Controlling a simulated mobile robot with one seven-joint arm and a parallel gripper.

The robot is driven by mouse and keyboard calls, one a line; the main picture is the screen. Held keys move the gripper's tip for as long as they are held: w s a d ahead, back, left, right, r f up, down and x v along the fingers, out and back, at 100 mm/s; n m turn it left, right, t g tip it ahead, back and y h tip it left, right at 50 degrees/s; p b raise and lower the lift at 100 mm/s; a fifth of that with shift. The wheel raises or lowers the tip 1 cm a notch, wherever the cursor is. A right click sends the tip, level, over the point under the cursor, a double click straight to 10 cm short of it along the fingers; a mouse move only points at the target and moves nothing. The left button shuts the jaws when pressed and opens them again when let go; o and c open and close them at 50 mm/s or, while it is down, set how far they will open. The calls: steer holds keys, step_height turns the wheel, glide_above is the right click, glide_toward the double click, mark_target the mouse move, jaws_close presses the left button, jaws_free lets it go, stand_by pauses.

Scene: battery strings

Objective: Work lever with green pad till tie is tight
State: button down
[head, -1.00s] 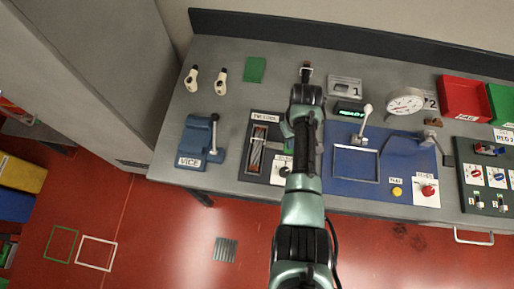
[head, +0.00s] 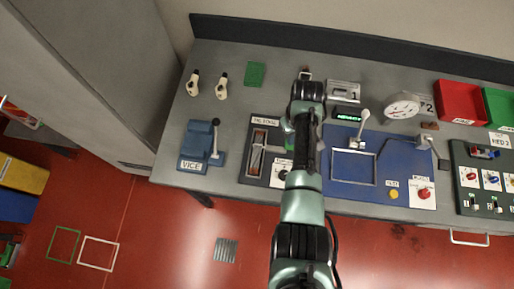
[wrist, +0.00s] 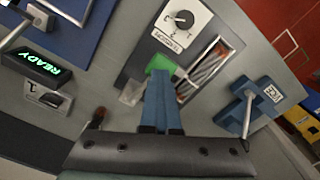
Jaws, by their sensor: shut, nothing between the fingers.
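The green pad (wrist: 160,64) shows in the wrist view at the tips of my shut blue fingers (wrist: 160,76). The fingertips overlap its near edge; I cannot tell whether they press on it. A bit of the green pad (head: 289,143) shows beside my arm in the head view. The lever under it is mostly hidden. The dark tie panel (head: 246,168) has a framed slot (head: 259,150) with a pale strip and reddish stripes, also seen in the wrist view (wrist: 206,66). The tie's tightness cannot be read. My arm hides the gripper in the head view.
A dial plate with a black knob (wrist: 184,18) sits beside the slot. A blue vice (head: 199,145) with an upright handle stands to the left. A blue panel (head: 335,192) with a lever and a lit READY display (head: 346,115) lie to the right.

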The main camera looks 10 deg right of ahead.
steer(key=shift+w+r+p, duration=0.2)
steer(key=shift+r+p, duration=0.3)
steer(key=shift+r, duration=0.15)
steer(key=shift+w+r+p, duration=0.15)
steer(key=shift+r+p, duration=0.3)
steer(key=shift+r, duration=0.15)
steer(key=shift+r+p, duration=0.85)
steer(key=shift+r, duration=0.5)
steer(key=shift+f, duration=0.1)
